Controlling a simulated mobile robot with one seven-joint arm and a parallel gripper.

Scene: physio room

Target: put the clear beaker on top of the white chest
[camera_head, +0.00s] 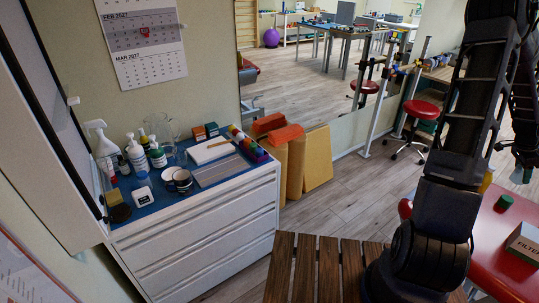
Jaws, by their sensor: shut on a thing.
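The white chest (205,238) stands at the left, with drawers in front and a blue top crowded with things. A clear glass vessel with a handle (173,134) stands at the back of that top; I cannot tell whether it is the task's beaker. My gripper (522,166) is at the right edge of the view, partly cut off, far to the right of the chest. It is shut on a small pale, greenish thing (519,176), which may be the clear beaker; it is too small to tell.
White bottles (104,146), dark cups (182,180), a notepad (209,150) and coloured rolls (248,144) fill much of the chest top. A grey panel (214,171) lies near its front. A red table (500,240) holds a box (525,242) and a green cylinder (504,202).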

